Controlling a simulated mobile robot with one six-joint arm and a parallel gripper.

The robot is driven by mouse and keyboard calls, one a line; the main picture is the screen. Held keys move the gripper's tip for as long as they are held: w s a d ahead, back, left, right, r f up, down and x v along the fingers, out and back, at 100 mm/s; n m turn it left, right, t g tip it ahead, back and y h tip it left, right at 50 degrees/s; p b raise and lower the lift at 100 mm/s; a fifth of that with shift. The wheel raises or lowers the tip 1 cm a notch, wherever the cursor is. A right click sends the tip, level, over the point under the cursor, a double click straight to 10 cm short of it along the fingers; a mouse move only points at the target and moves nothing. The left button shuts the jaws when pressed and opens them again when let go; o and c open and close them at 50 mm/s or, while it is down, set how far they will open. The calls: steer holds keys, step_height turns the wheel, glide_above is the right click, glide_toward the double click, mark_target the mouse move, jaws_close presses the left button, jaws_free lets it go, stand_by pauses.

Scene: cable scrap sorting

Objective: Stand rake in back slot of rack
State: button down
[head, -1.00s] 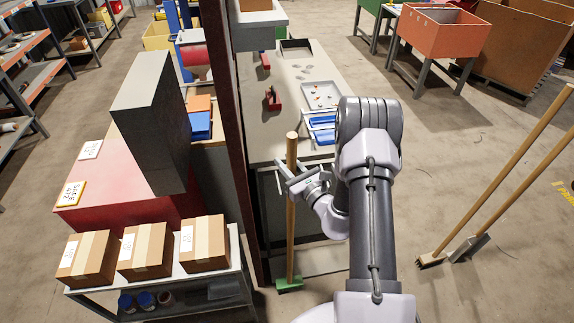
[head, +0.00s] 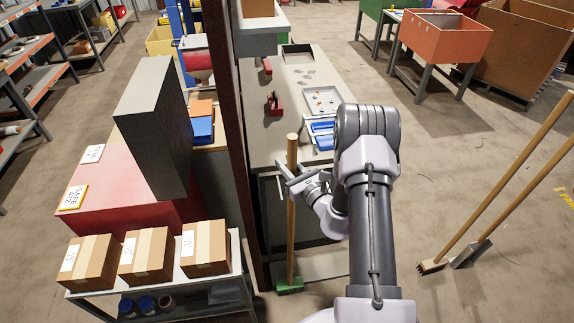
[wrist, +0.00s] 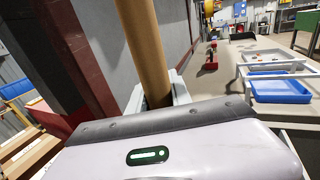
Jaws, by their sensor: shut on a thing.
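The rake has a long wooden handle (head: 292,215) and a green head (head: 289,286). It stands near upright, head down, close to the floor beside the workbench; I cannot tell whether the head touches the floor. My gripper (head: 291,179) is shut on the upper part of the handle. In the wrist view the handle (wrist: 147,50) rises between the fingers, tilted in the picture. I cannot make out a rack or its back slot in these frames.
A dark red post (head: 237,170) and a cart with cartons (head: 147,254) stand left of the rake. Two long-handled tools (head: 500,175) lean at right. Floor between them and my arm looks clear.

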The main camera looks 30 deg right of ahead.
steer(key=shift+w+d, duration=0.3)
steer(key=shift+w, duration=0.7)
steer(key=shift+w+d, duration=0.3)
steer(key=shift+w, duration=0.65)
steer(key=shift+r, duration=0.1)
steer(key=shift+w+d+b, duration=0.1)
steer(key=shift+w+d, duration=0.1)
steer(key=shift+w, duration=0.55)
steer(key=shift+w+d+b, duration=0.15)
steer(key=shift+w+d, duration=0.05)
steer(key=shift+w, duration=0.5)
steer(key=shift+w+d+b, duration=0.1)
steer(key=shift+w+d, duration=0.1)
steer(key=shift+w, duration=0.55)
steer(key=shift+f+b, duration=0.3)
steer(key=shift+b, duration=0.2)
steer(key=c, duration=1.1)
jaws_free()
